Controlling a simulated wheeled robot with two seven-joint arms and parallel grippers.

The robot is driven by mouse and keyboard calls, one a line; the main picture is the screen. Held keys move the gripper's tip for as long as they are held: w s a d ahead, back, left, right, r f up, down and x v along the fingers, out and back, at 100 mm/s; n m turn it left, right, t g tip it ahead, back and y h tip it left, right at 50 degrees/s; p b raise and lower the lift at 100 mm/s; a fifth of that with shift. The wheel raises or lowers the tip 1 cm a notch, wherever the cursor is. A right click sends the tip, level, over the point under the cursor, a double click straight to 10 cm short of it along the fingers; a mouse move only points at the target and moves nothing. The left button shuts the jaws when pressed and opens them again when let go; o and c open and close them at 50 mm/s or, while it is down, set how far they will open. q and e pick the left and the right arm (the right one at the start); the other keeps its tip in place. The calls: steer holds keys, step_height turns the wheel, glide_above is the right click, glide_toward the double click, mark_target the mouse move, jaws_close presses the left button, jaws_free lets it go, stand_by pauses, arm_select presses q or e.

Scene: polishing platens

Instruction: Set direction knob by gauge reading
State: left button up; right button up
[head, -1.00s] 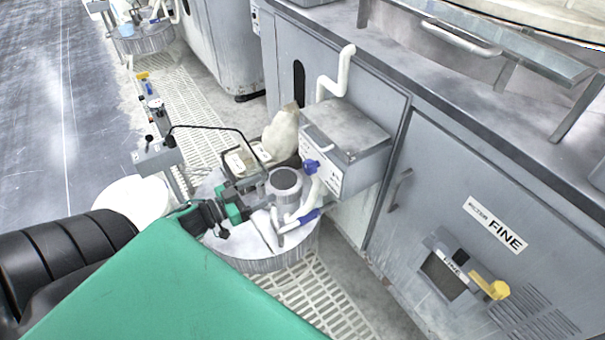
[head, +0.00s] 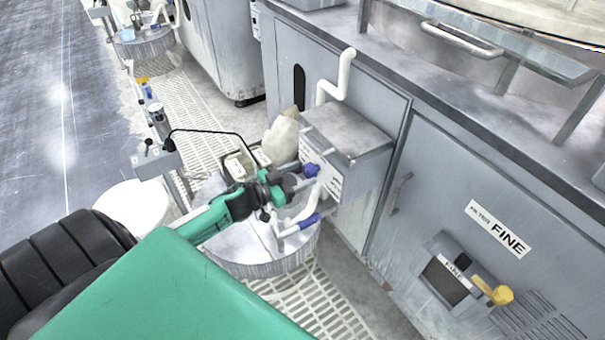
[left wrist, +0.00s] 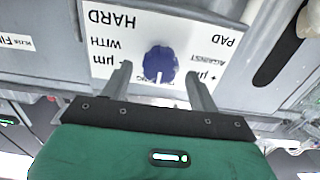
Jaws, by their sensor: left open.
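The blue direction knob (head: 311,169) sits on the white label panel (head: 331,183) on the front of a grey box. In the left wrist view the knob (left wrist: 159,64) appears between the two fingers of my left gripper (left wrist: 159,82), with a gap on each side. The panel (left wrist: 190,28) reads upside down there, with HARD, PAD, WITH, AGAINST and µm marks. In the head view my left gripper (head: 298,178) is open, its fingertips close to the knob. The knob's exact pointing is unclear. No gauge reading is legible. My right gripper is out of view.
Below the box stands a round drum (head: 265,259) with a white pipe and blue-handled valve (head: 309,221). A pale bag-like object (head: 282,136) is behind the gripper.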

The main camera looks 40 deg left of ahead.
arm_select(q)
steer(key=shift+w+d, duration=0.2)
steer(key=shift+w, duration=0.3)
steer(key=c, duration=1)
